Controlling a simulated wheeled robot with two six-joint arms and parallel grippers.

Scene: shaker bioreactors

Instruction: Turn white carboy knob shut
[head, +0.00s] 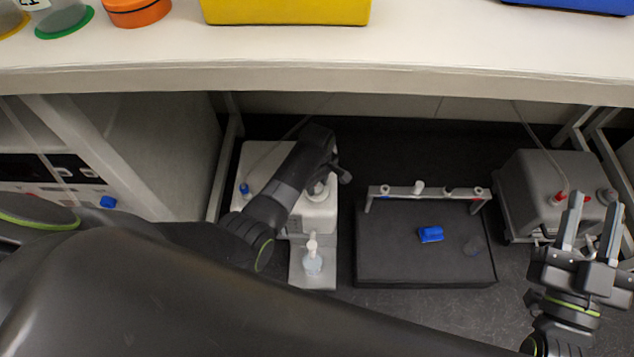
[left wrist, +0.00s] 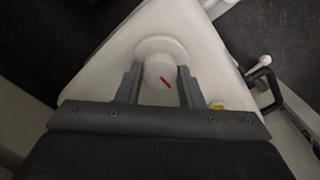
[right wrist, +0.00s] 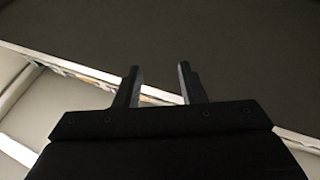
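My left gripper (head: 328,182) is over the carboy. In its wrist view the fingers (left wrist: 160,76) are apart, one on each side of the knob; I cannot tell whether they touch it. My right gripper (head: 592,214) is open and empty at the right; its spread fingers (right wrist: 159,80) show in the right wrist view.
A black platform (head: 400,262) with a grey rail (head: 400,192) and a blue object (head: 430,234) lies right of the carboy. A grey box (head: 545,180) stands near my right gripper. The white bench edge (head: 400,82) runs above.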

